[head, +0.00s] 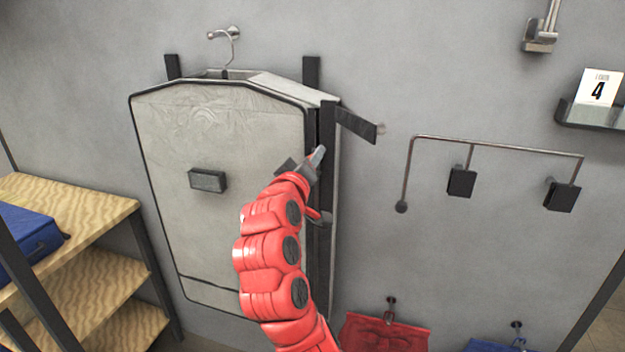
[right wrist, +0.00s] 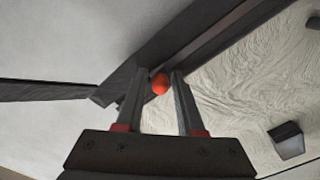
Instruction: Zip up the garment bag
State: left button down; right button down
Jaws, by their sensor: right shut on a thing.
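The grey garment bag (head: 235,130) hangs upright on the wall, its hanger hook (head: 232,45) over a peg. It shows in the right wrist view too (right wrist: 235,85). A dark zip track (head: 326,190) runs down its right side. My right gripper (head: 318,157) is at the upper part of this track. In the right wrist view its fingers (right wrist: 160,84) are shut on a small orange-red ball, the zip pull (right wrist: 159,86), in front of the dark track. My forearm hides the bag's lower right. My left gripper is out of view.
A dark strip (head: 357,125) sticks out right of the bag's top. Further right are a wire rack (head: 500,144) with black clips and a shelf with a "4" card (head: 599,88). Wooden shelves (head: 75,208) stand at left; a red bag (head: 385,333) hangs below.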

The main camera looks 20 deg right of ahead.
aim_at(312, 140)
jog(key=shift+r+p, duration=0.5)
jog(key=shift+r, duration=1.65)
jog(key=c, duration=0.8)
grip_release()
jog(key=shift+o, duration=0.2)
jog(key=shift+s+a+f, duration=0.1)
jog(key=shift+s+a, duration=0.1)
jog(key=b+v, duration=0.2)
jog(key=v, duration=1.5)
